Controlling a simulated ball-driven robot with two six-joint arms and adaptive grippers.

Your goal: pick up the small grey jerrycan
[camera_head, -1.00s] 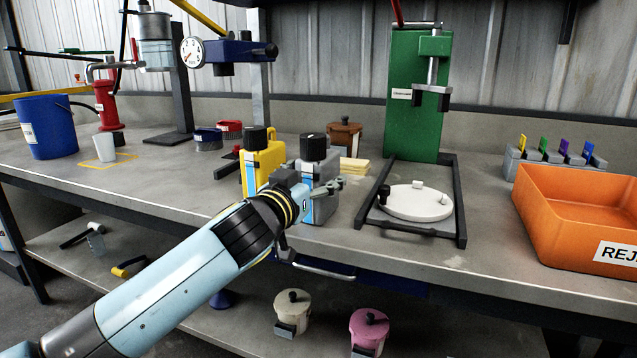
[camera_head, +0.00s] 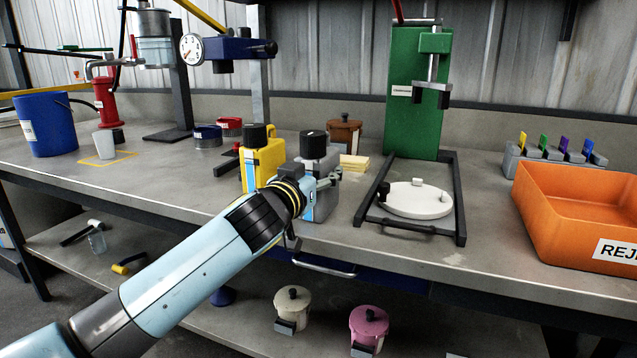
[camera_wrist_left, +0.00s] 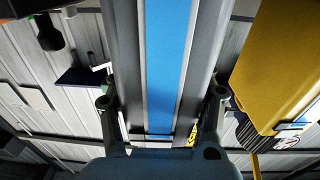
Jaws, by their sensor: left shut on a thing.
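The small grey jerrycan (camera_head: 327,163) with a black cap stands upright near the front of the bench in the head view. My left gripper (camera_head: 318,182) is at its front and shut on it; the wrist covers its lower left part. In the left wrist view the grey jerrycan (camera_wrist_left: 128,60) with its blue stripe fills the middle, between the two fingers (camera_wrist_left: 160,108). Whether its base touches the bench is hard to tell. A yellow jerrycan (camera_head: 262,158) stands just left of it and also shows at the right of the left wrist view (camera_wrist_left: 280,65). My right gripper is not in view.
A green press (camera_head: 412,120) stands behind, with a black frame and white disc (camera_head: 418,200) to the right. An orange reject bin (camera_head: 575,225) is at the far right. A brown pot (camera_head: 344,134) and yellow pads (camera_head: 354,163) lie behind the grey jerrycan.

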